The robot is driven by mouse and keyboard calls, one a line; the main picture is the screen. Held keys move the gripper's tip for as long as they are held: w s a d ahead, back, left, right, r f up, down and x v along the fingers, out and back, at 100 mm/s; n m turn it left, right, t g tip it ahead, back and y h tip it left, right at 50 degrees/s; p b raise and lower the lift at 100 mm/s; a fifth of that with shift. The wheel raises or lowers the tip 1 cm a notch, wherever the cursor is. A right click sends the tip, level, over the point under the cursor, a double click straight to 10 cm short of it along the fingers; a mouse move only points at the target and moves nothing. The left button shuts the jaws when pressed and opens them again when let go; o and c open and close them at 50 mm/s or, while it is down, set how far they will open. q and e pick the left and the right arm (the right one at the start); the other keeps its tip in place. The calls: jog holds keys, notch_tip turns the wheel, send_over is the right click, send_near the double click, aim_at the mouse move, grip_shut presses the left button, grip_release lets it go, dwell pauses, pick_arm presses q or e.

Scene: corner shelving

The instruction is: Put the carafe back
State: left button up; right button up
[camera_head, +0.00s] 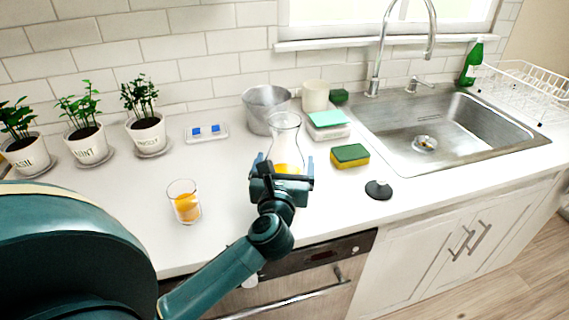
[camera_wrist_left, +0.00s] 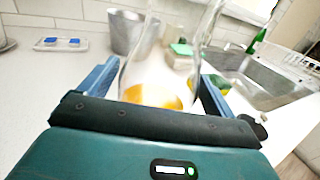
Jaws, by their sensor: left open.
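The glass carafe (camera_head: 285,133) stands upright on the white counter, with some orange liquid in its bottom. It also shows large in the left wrist view (camera_wrist_left: 165,70). My left gripper (camera_head: 282,165) is open, with one finger on each side of the carafe's lower part. In the left wrist view the fingers (camera_wrist_left: 157,82) flank the carafe; I cannot tell whether they touch it. The gripper hides part of the carafe's base in the head view. My right gripper is not in view.
A glass with orange liquid (camera_head: 185,203) stands to the left. A metal pot (camera_head: 266,108) is behind the carafe. A yellow-green sponge (camera_head: 350,156) and a black round lid (camera_head: 378,190) lie to the right, before the sink (camera_head: 440,130). Potted herbs (camera_head: 147,132) stand at the back left.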

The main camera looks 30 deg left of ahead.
pick_arm(q)
jog(key=b+v, duration=0.2)
jog(key=v, duration=0.9)
jog(key=shift+f, duration=0.15)
jog(key=shift+s+d, duration=0.2)
jog(key=shift+s, duration=0.15)
jog(key=shift+r+m+t, duration=0.4)
jog(key=shift+m, duration=0.2)
jog(key=s+d+f+m+t+h, duration=0.15)
jog(key=d+m+h, duration=0.45)
jog(key=m, duration=0.8)
jog(key=d+f+m+t+h, duration=0.1)
jog(key=d+f+m+h, duration=0.2)
jog(key=d+m+h, duration=0.75)
jog(key=s+a+f+m+g+y, duration=0.2)
jog(key=s+f+m+g, duration=0.1)
jog(key=f+m, duration=0.6)
jog(key=s+a+f+m+g+y, duration=0.2)
jog(key=f+m+g, duration=0.3)
jog(key=f+m, duration=0.4)
jog(key=shift+s+a+m, duration=0.3)
jog(key=shift+s+m, duration=0.25)
jog(key=shift+s, duration=0.3)
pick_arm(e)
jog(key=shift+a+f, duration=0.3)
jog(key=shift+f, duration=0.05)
